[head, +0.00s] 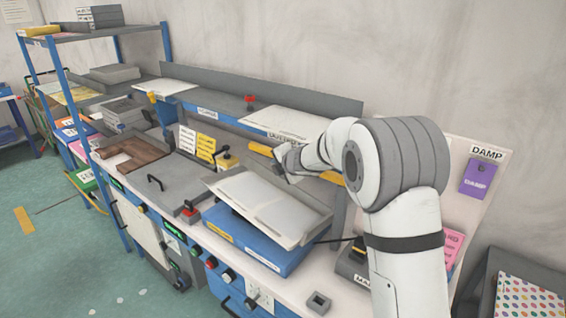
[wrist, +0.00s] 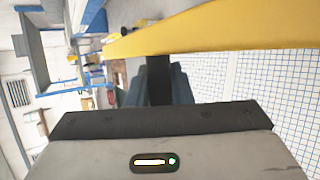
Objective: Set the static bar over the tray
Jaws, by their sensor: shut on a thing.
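The yellow static bar (head: 259,149) shows on both sides of my gripper (head: 284,156) in the head view, behind and above the tray. In the wrist view the bar (wrist: 215,32) crosses the top of the picture. The dark fingers of my gripper (wrist: 159,70) reach up to the bar and are shut on it; the fingertips are partly hidden. The pale grey tray (head: 262,202) sits tilted on a blue box-like unit (head: 250,241), below and to the left of my gripper.
A grey raised shelf (head: 225,104) with white sheets runs along the back of the bench. A dark grey plate with handles (head: 160,180) lies left of the tray. A small grey square block (head: 319,301) sits at the front right. A DAMP sign (head: 487,153) stands right of my arm.

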